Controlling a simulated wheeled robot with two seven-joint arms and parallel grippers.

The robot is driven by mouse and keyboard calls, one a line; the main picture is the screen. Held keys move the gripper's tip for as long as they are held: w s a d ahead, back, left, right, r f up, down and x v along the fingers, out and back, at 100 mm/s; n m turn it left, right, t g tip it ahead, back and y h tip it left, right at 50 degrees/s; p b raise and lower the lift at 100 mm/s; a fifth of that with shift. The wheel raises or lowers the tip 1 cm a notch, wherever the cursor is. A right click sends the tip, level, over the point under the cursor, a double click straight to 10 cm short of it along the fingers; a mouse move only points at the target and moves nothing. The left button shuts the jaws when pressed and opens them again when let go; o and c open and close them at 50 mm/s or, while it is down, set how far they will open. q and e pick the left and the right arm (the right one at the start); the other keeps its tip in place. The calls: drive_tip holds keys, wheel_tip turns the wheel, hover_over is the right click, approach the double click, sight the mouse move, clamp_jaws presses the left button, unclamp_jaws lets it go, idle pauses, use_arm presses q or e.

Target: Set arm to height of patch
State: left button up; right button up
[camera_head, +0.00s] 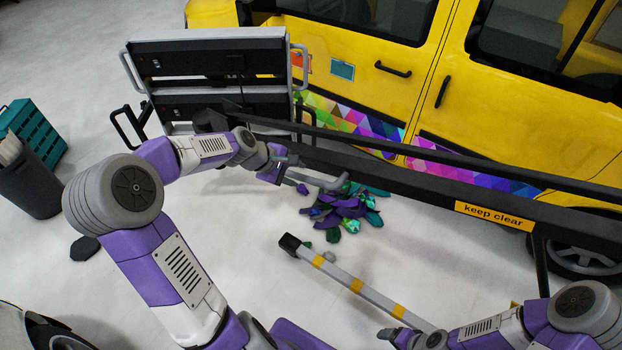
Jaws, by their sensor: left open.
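A yellow van (400,45) stands along the back, with a multicoloured triangle wrap (480,182) along its lower side. A teal rectangular patch (342,69) and a smaller orange patch (302,63) are on its side panel. My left gripper (303,172) is open, in front of the van and lower in the picture than both patches. It appears over or near a pile of purple and green scraps (345,208); its height above the floor is unclear. My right gripper (402,338) is at the bottom edge beside a grey pole; its jaws are unclear.
A black rail with a "keep clear" sign (493,215) crosses before the van. The grey pole with yellow bands (350,281) slants across the lower middle. A dark tool cart (215,75) stands behind my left arm. A bin (30,180) and teal crate (38,138) are far left.

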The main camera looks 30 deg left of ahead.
sight(303, 178)
use_arm(q)
drive_tip(key=x, duration=0.6)
drive_tip(key=shift+f, duration=0.1)
drive_tip(key=shift+c, duration=0.3)
clamp_jaws()
